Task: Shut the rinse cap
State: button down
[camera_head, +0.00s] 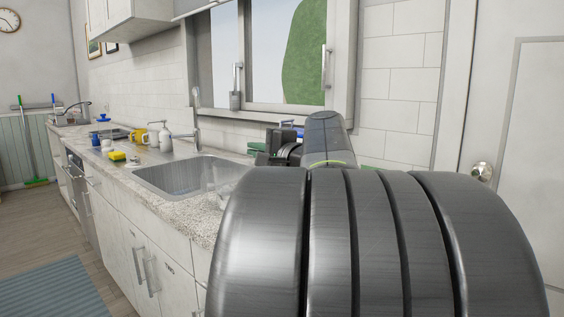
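I cannot make out a rinse cap for certain; my arm covers much of the right half of the view. A dark part at the end of my arm (280,148), possibly my gripper, shows beyond the sink's right end, by the wall under the window. Its fingertips are hidden, so I cannot tell whether it is open or shut, or what it touches. A small blue and white patch shows just above it, too small to identify. A faint clear object (221,178) stands at the sink's right edge, partly behind my arm.
The steel sink (185,176) is set in a speckled counter (204,223). Left of it are a white pump bottle (165,138), a yellow mug (141,136), a yellow-green sponge (117,156) and a blue-topped item (103,118). A door with a knob (482,171) is at right.

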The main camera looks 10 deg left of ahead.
jog(key=shift+f+n+b, duration=0.25)
jog(key=shift+n+b, duration=0.4)
jog(key=shift+n, duration=0.05)
jog(key=c, duration=1.6)
grip_release()
jog(key=shift+s, duration=0.1)
jog(key=p+v, duration=0.1)
jog(key=v, duration=1.2)
jog(key=shift+s+d, duration=0.2)
jog(key=shift+d, duration=0.1)
jog(key=shift+a, duration=0.1)
jog(key=b+x, duration=0.1)
jog(key=x, duration=1.2)
jog(key=shift+w+a, duration=0.25)
